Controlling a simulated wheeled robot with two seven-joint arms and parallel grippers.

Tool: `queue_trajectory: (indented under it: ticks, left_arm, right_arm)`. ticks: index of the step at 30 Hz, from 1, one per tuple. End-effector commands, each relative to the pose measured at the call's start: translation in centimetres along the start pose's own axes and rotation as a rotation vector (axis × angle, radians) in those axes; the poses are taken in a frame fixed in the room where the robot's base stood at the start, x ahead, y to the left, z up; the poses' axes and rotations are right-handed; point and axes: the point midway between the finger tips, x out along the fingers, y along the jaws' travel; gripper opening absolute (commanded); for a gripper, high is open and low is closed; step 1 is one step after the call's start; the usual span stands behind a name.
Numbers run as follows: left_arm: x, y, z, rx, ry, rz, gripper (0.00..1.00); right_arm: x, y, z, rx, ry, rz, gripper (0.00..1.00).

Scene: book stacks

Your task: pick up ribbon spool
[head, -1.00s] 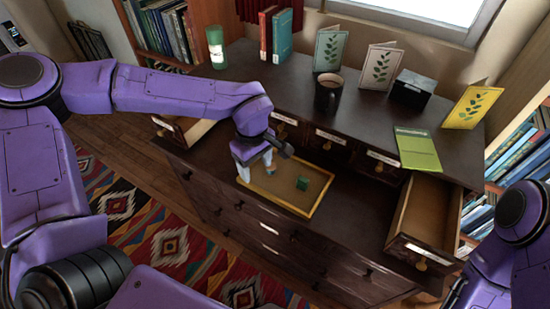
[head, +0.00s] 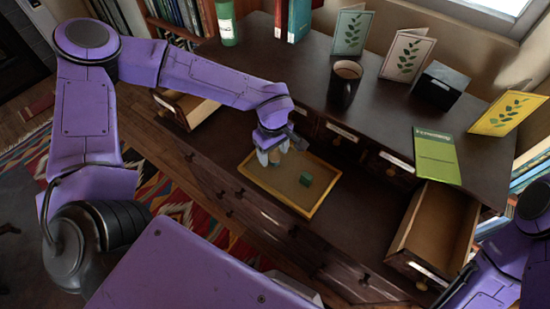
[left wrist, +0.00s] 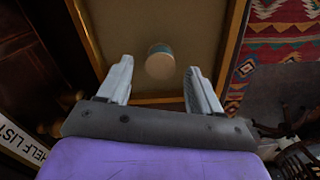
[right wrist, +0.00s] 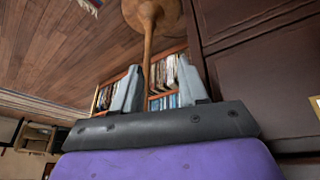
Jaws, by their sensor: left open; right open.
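The ribbon spool (left wrist: 160,63) is a small round pale piece with a blue-green band. It sits in the gold-rimmed tray (head: 316,212). In the left wrist view it lies between and just beyond the fingertips of my left gripper (left wrist: 160,78), apart from both. My left gripper (head: 270,157) is open, pointing down over the tray's left part. My right gripper (right wrist: 159,72) is open and empty, away from the tray, facing the floor and a low bookshelf.
An open drawer (head: 446,218) juts out at right, another (head: 190,108) at left. The upper ledge holds a mug (head: 344,86), cards, a dark box (head: 440,86) and a green booklet (head: 437,155).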

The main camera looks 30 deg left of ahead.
Motion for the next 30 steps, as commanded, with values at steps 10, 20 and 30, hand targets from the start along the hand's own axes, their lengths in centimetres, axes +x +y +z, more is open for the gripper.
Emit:
queue_trajectory:
  ticks: [10,20,30]
  left_arm:
    - [2.1,0.1,0.1,0.003,0.001,0.001,0.65]
    - [2.1,0.1,0.1,0.003,0.0,0.001,0.06]
    - [1.1,0.1,0.1,0.003,0.001,0.001,0.06]
  right_arm:
    - [0.0,0.0,0.0,0.0,0.0,0.0,0.43]
    - [0.0,0.0,0.0,0.0,0.0,0.0,0.43]
    - [-1.0,0.1,-0.4,0.0,0.0,0.0,0.43]
